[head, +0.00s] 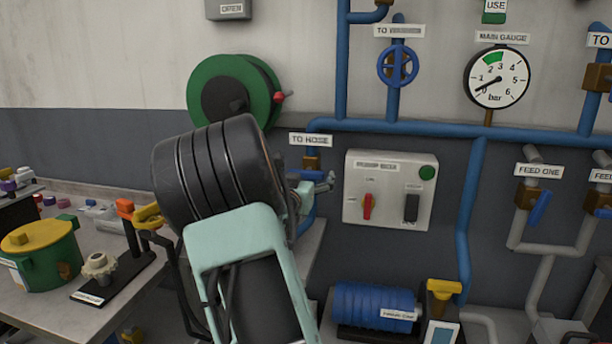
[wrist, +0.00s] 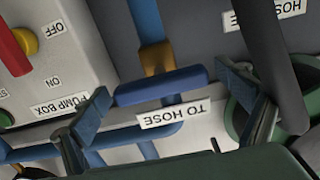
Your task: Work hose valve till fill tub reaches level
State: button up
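The hose valve has a brown body (head: 311,163) under the "TO HOSE" label (head: 310,140) in the head view, partly hidden by my arm. In the wrist view, which is turned over, its blue handle (wrist: 162,88) lies crosswise below the brown body (wrist: 155,58). My gripper (wrist: 167,84) is open, with one finger on each side of the handle; I cannot tell whether either touches it. In the head view my gripper (head: 318,183) is at the valve, mostly behind my wrist. I cannot make out the fill tub.
A pump box (head: 390,190) with a red lever (head: 367,206) stands right of the valve. A green hose reel (head: 213,92) is at upper left. A green pot (head: 42,262) with a yellow lid sits on the left bench.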

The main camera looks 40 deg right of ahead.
jog(key=v, duration=1.2)
dwell(0.4)
